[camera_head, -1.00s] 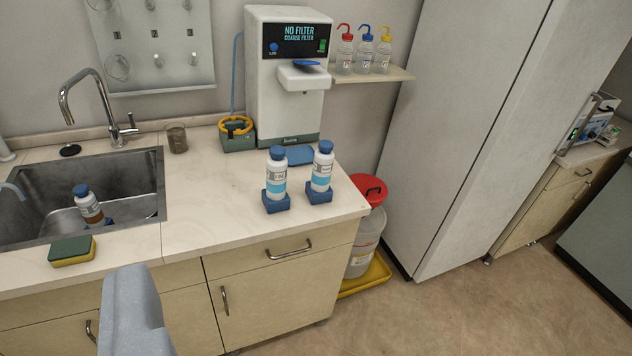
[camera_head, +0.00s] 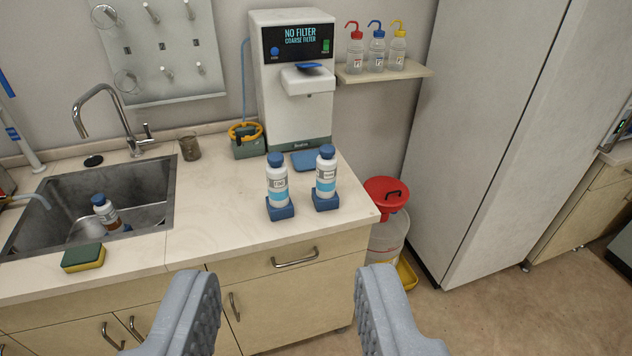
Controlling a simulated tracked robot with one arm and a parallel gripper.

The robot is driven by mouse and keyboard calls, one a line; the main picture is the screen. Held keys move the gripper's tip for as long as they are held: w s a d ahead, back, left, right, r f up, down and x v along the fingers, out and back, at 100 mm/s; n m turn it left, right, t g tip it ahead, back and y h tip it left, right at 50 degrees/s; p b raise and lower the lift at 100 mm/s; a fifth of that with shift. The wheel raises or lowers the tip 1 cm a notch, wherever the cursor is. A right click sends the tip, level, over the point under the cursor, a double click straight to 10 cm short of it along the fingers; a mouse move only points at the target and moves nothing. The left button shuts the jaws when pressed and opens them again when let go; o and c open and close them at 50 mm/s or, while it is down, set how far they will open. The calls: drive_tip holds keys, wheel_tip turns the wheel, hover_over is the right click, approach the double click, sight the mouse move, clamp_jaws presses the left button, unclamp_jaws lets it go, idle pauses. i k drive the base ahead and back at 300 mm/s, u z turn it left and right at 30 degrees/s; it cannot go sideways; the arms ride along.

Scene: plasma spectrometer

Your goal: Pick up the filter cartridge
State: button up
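No thing is plainly marked as the filter cartridge. Two white bottle-like containers with blue caps stand upright on the counter in blue holders, a left one (camera_head: 278,182) and a right one (camera_head: 326,173). A similar container (camera_head: 105,213) leans in the sink. A white machine (camera_head: 297,110) behind the pair has a screen reading "NO FILTER COARSE FILTER". My gripper (camera_head: 288,275) is open and empty, its two grey fingers wide apart at the bottom of the view, in front of the counter and short of the containers.
The counter (camera_head: 215,205) is clear between sink (camera_head: 160,195) and holders. A sponge (camera_head: 84,258) lies at its front edge. A beaker (camera_head: 190,148) stands behind. A red-lidded bucket (camera_head: 387,230) stands right of the counter. Squeeze bottles stand on a wall shelf (camera_head: 390,73).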

sight(325, 196)
drive_tip(key=z, duration=0.1)
drive_tip(key=i, duration=1)
drive_tip(key=u, duration=0.1)
